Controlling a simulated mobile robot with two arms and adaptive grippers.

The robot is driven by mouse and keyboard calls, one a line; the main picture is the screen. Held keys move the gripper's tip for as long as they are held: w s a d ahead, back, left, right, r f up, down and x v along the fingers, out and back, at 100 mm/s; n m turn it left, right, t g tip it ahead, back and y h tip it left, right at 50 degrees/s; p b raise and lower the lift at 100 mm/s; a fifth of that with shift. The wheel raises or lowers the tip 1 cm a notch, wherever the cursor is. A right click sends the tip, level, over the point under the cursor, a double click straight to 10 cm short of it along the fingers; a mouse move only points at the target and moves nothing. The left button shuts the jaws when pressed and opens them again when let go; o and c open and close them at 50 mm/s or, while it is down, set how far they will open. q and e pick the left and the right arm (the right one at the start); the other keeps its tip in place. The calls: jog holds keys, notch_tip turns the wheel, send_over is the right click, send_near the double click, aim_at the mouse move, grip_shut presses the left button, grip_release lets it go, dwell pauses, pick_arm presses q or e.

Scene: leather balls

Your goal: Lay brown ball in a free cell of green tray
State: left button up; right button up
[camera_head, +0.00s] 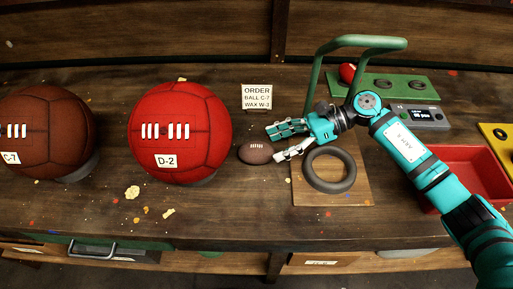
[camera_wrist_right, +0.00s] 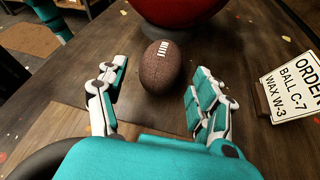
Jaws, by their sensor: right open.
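The small brown ball (camera_head: 256,153), oval with white laces, lies on the wooden table; the right wrist view also shows it (camera_wrist_right: 161,67). My right gripper (camera_head: 276,143) is open and empty just right of the ball. In the wrist view its fingers lie to either side below the ball, which sits ahead of and between the fingertips, apparently not held. The green tray (camera_head: 425,90) lies at the back right. A small red ball (camera_head: 347,72) sits at its left end, and two dark round cells to its right look empty. My left gripper is not in view.
Large balls, a brown C-7 (camera_head: 50,130) and a red D-2 (camera_head: 180,120), stand at left. An order card (camera_head: 256,97) stands behind the small ball. A board (camera_head: 358,190) with a dark ring (camera_head: 330,185), green frame (camera_head: 312,85), display box (camera_head: 418,117) and red bin (camera_head: 470,158) lie right.

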aim_at(261, 144)
jog(key=shift+a, duration=0.35)
jog(key=p+x, duration=0.2)
jog(key=x, duration=0.1)
jog(key=shift+w+a+f, duration=0.1)
jog(key=shift+a+f, duration=0.1)
jog(key=shift+a, duration=0.15)
jog(key=shift+a+f, duration=0.3)
jog(key=shift+a, duration=0.1)
jog(key=c, duration=1.1)
jog(key=shift+r, duration=0.6)
notch_tip(261, 144, up, 2)
jog(key=shift+d+r+b, duration=0.1)
jog(key=shift+r+b, duration=0.1)
jog(key=shift+b, duration=0.45)
jog(key=s, duration=0.5)
jog(key=s+b, duration=0.1)
jog(key=s, duration=0.4)
jog(key=s+r+b, duration=0.1)
jog(key=s, duration=0.4)
jog(key=shift+d+r, duration=0.1)
jog(key=shift+d, duration=0.25)
jog(key=shift+s+r, duration=0.15)
jog(key=shift+s, duration=0.4)
